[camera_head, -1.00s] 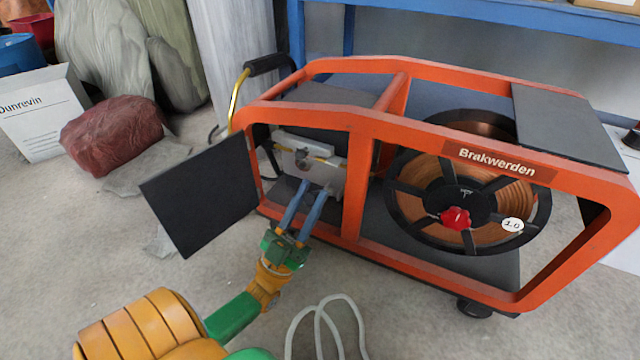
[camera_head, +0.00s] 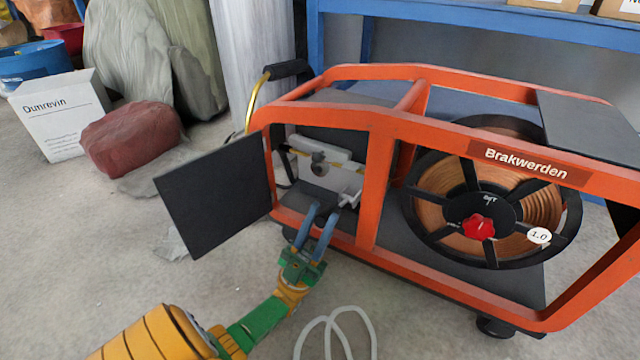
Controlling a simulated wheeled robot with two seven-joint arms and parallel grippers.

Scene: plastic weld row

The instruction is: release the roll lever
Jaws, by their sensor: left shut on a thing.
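The wire feeder unit (camera_head: 322,171) is a pale grey block inside the left bay of an orange-framed machine (camera_head: 382,180). It has a dark round knob on its front. The roll lever (camera_head: 349,201) is a small silvery piece at the lower right of this unit, partly hidden by my fingers. My left gripper (camera_head: 322,208), green with blue fingers, reaches in from below and is shut on the lever at the front edge of the bay. The exact contact is hard to see. My right gripper is out of view.
An open black door panel (camera_head: 215,195) stands out left of the bay. A wire spool (camera_head: 480,195) with a red knob (camera_head: 478,227) fills the right bay. A pale hose (camera_head: 335,330) lies on the floor. A box (camera_head: 60,112) and a red bag (camera_head: 130,138) lie at left.

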